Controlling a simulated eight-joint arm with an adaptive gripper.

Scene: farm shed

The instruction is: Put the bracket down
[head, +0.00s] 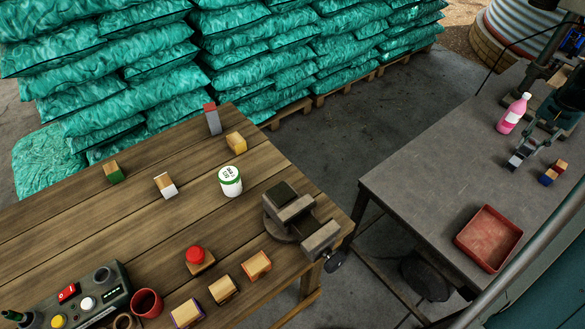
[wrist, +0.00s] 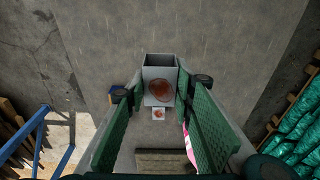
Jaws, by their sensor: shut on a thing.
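My gripper (wrist: 158,90) is shut on the bracket (wrist: 159,68), a grey angular piece with a round rust-brown spot on its face. The green finger pads press on it from both sides in the wrist view. In the head view my gripper (head: 526,149) is low over the grey table (head: 430,160), at the right. The bracket (head: 516,160) shows there as a small grey and dark piece at the fingertips. I cannot tell whether it touches the tabletop.
A pink bottle (head: 513,114) stands left of my gripper, and a blue and orange block (head: 552,173) lies close on its right. A red tray (head: 489,238) sits nearer the front. The grey table's left part is clear. A wooden table (head: 110,215) holds blocks and a vise.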

